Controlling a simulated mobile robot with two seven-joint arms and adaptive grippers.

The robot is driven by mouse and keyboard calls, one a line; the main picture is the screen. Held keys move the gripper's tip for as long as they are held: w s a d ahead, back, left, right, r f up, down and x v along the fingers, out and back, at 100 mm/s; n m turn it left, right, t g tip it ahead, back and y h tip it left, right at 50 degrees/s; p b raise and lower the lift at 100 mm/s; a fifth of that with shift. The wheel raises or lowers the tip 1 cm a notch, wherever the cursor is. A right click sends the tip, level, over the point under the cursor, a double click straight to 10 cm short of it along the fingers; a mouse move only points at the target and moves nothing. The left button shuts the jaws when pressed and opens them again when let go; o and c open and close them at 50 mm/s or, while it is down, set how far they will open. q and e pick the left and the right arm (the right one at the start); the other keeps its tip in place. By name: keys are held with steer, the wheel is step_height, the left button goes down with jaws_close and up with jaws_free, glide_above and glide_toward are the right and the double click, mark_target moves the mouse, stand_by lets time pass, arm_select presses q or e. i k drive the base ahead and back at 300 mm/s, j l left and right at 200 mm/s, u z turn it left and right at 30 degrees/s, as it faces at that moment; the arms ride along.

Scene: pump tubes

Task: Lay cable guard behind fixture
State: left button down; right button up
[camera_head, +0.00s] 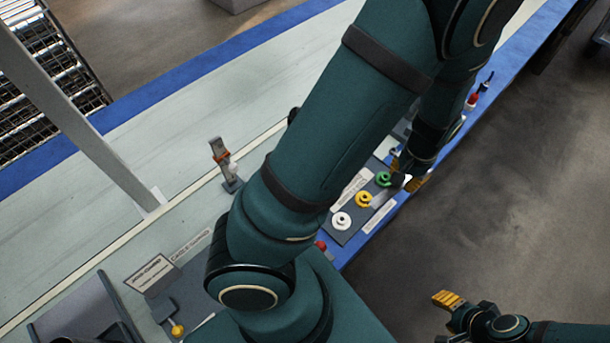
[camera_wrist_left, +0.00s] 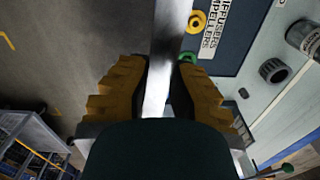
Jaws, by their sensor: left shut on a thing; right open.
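A long pale strip, seemingly the cable guard (camera_wrist_left: 168,35), runs up from between the yellow fingers of my left gripper (camera_wrist_left: 160,80) in the left wrist view. The fingers are shut on it. In the head view my left gripper (camera_head: 410,177) is at the bench's right edge, beside the green ring, largely hidden by my own arm. My right gripper (camera_head: 447,299) is open and empty over the floor at lower right. A small upright grey stand with an orange part (camera_head: 222,160) may be the fixture; I cannot tell for sure.
A dark tray (camera_head: 348,237) carries a white ring (camera_head: 341,221), a yellow ring (camera_head: 364,199) and a green ring (camera_head: 383,179). A grey post (camera_head: 90,140) stands left. The pale bench behind the stand is clear.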

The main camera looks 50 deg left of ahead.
mark_target(182, 235)
steer(key=l, duration=0.3)
steer(key=i+l+u, duration=0.1)
steer(key=l, duration=0.25)
steer(key=u, duration=2.15)
